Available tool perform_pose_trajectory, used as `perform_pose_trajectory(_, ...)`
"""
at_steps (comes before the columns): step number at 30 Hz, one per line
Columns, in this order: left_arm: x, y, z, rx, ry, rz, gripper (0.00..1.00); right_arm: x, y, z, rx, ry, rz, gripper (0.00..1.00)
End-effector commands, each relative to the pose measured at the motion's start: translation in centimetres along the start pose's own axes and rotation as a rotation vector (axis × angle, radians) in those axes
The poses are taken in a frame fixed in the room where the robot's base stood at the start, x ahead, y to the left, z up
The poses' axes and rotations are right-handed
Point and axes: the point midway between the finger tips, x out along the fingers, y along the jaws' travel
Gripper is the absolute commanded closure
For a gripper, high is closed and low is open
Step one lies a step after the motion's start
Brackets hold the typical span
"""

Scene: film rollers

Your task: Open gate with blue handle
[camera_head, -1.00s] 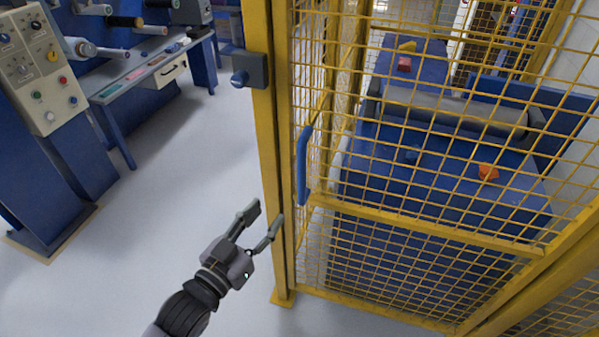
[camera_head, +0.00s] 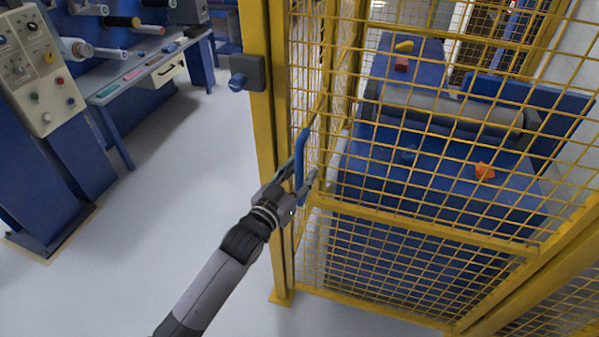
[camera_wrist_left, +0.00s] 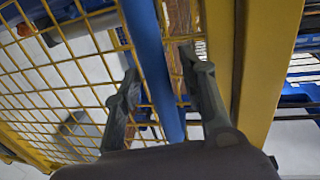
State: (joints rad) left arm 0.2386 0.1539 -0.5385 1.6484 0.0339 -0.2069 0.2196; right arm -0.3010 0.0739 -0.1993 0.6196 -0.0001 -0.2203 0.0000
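The yellow mesh gate (camera_head: 420,225) stands upright beside a yellow post (camera_head: 262,110). Its blue vertical handle (camera_head: 301,155) is on the gate's left edge. My left gripper (camera_head: 306,178) is at the lower part of the handle with its fingers open. In the left wrist view the blue handle (camera_wrist_left: 152,65) runs between the two open fingers (camera_wrist_left: 160,90), with a gap visible on each side. The gate looks closed against the post. My right gripper does not show in any view.
Behind the mesh is a blue machine (camera_head: 440,170) with a grey roller (camera_head: 450,110). A control panel (camera_head: 32,70) and a blue-legged bench (camera_head: 140,80) are at the left. The grey floor (camera_head: 170,200) between is clear.

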Motion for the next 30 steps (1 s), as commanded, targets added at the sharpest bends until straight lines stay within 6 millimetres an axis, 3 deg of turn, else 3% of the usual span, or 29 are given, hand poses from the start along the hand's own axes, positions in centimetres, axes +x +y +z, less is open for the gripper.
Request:
perform_pose_trajectory(6,0.0,0.01,0.0,0.0,0.0,0.0,0.63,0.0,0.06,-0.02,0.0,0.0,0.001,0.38)
perform_pose_trajectory(23,-0.03,0.01,0.01,0.0,0.0,0.0,1.0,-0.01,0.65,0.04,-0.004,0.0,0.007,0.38)
perform_pose_trajectory(30,-0.03,0.01,0.02,0.0,0.0,0.0,1.0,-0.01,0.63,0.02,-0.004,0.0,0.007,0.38)
